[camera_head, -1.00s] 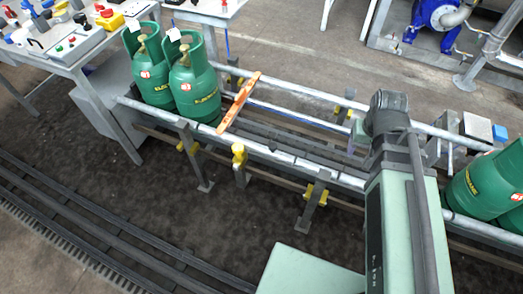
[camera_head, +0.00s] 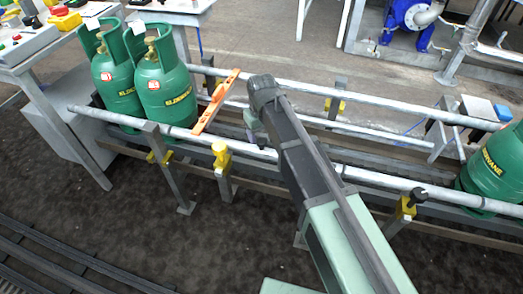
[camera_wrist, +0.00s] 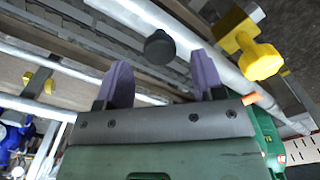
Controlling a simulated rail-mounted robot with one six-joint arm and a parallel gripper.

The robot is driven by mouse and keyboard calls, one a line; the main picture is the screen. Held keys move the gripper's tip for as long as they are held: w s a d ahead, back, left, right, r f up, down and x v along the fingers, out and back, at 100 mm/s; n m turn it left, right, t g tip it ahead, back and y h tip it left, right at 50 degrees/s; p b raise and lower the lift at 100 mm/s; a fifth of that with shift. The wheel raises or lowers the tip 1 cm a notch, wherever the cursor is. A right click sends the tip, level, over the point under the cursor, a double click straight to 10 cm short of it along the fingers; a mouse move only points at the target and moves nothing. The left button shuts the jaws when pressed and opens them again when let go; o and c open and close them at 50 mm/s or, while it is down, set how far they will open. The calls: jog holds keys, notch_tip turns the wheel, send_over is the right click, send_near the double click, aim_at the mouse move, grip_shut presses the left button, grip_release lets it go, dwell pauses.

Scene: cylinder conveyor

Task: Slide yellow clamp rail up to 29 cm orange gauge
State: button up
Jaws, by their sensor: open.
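The yellow clamp (camera_head: 221,155) with its yellow knob sits on the near conveyor rail (camera_head: 110,118). My gripper (camera_head: 252,128) is to the right of the clamp, above the rails, and is mostly hidden by my arm. In the wrist view my gripper (camera_wrist: 163,74) shows two purple fingers, spread apart and empty. The yellow clamp (camera_wrist: 262,60) is right of the fingers, apart from them. Only a small tip of the gauge (camera_wrist: 251,99) shows there.
A black knob (camera_wrist: 159,47) appears between and beyond the fingers in the wrist view. Another black knob (camera_head: 418,195) is on the near rail at right. Green cylinders stand at both rail ends. A table (camera_head: 45,60) with coloured items is at left.

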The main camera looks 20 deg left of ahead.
aim_at(262, 141)
notch_tip(262, 141, down, 4)
jog(key=shift+r+b, duration=0.25)
jog(key=shift+b, duration=0.65)
jog(key=shift+r, duration=0.1)
jog(key=c, duration=1.1)
jog(key=w, duration=0.7)
jog(key=shift+w, duration=0.2)
jog(key=shift+o, duration=0.2)
jog(key=o, duration=1.1)
jog(key=shift+c, duration=0.2)
